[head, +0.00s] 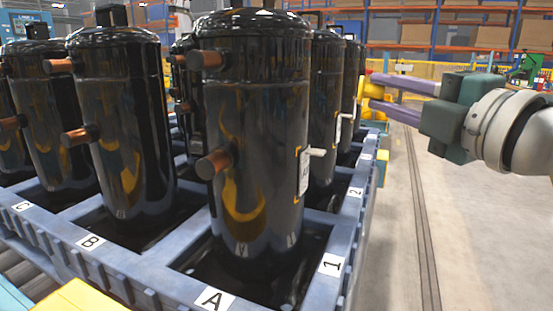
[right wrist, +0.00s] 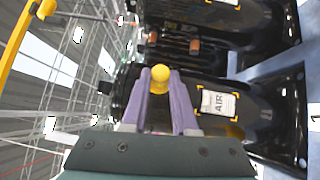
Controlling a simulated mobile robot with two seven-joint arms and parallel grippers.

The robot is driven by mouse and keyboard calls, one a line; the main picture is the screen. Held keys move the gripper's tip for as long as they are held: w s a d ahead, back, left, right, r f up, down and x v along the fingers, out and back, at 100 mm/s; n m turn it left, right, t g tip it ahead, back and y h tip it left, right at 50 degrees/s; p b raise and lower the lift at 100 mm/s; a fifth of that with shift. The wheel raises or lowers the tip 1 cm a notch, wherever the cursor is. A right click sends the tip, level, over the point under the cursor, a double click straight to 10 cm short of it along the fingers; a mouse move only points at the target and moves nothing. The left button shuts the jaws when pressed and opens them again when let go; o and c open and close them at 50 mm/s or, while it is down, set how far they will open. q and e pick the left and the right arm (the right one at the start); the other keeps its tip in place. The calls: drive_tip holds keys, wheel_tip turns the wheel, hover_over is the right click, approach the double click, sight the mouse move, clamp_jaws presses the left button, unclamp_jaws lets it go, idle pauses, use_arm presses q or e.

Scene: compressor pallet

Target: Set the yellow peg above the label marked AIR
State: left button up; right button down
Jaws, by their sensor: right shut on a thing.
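My right gripper (head: 374,93) is shut on the yellow peg (head: 373,88), at the right of the black compressors in the head view. The peg (right wrist: 159,78) also shows between the purple fingertips in the right wrist view. The white AIR label (right wrist: 218,103), framed by yellow corner marks, is on a black compressor (right wrist: 252,112) to the right of the peg in that turned view. Whether the peg touches the compressor I cannot tell. A label on the front compressor (head: 303,172) shows edge-on in the head view. My left gripper is not in view.
Several black compressors with copper stubs stand in a blue pallet frame (head: 160,268) marked A, B, C, 1 and 2. The floor (head: 480,230) to the right is clear.

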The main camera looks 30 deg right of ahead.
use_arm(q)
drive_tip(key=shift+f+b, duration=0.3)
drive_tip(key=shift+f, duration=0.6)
use_arm(e)
drive_tip(key=shift+s+f, duration=0.15)
drive_tip(key=shift+f, duration=0.65)
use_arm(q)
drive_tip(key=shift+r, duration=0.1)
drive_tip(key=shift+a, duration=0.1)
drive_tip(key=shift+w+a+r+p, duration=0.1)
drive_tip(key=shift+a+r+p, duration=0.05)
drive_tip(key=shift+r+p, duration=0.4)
use_arm(e)
drive_tip(key=shift+w+a, duration=2)
drive_tip(key=shift+w, duration=0.1)
use_arm(q)
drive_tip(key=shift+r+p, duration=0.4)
drive_tip(key=shift+p, duration=0.1)
use_arm(e)
drive_tip(key=shift+r, duration=0.1)
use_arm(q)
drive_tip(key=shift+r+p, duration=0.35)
